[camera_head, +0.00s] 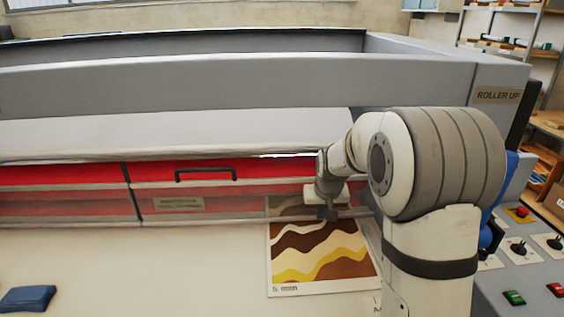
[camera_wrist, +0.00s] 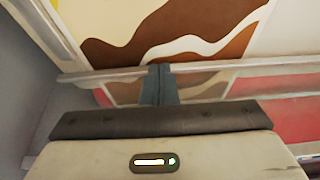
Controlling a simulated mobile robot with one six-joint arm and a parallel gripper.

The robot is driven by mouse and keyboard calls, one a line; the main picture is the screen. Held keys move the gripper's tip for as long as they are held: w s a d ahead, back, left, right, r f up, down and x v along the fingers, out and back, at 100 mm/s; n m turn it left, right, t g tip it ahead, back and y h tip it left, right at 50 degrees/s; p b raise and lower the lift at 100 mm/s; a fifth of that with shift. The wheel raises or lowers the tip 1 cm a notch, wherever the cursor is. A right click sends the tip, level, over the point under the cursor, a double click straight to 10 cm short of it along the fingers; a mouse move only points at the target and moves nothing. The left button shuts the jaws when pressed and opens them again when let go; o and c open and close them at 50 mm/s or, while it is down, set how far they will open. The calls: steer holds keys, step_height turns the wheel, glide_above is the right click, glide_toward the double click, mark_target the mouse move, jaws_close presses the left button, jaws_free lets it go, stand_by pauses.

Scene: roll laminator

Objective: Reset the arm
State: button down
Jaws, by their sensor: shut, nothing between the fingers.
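My gripper (camera_head: 331,212) is at the laminator's front, just above the far part of a printed sheet with brown, yellow and white waves (camera_head: 318,256). In the wrist view my gripper's fingers (camera_wrist: 160,84) are together with nothing between them, and the sheet (camera_wrist: 165,32) fills the upper part. I cannot tell whether the fingertips touch the sheet or the rail. My arm bends in from the right side of the head view.
The laminator (camera_head: 200,90) spans the back, with a red guard (camera_head: 205,173) and black handle (camera_head: 206,174). A control panel (camera_head: 520,262) with buttons stands at the right. A blue block (camera_head: 27,298) lies on the left of the pale table (camera_head: 150,270), which is otherwise mostly clear.

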steer(key=s+r, duration=0.3)
steer(key=s, duration=1.2)
steer(key=s+r+b, duration=0.1)
steer(key=s+r, duration=0.2)
steer(key=s, duration=1.3)
steer(key=shift+s+a+g, duration=0.15)
steer(key=shift+a+g, duration=0.15)
steer(key=shift+a, duration=0.05)
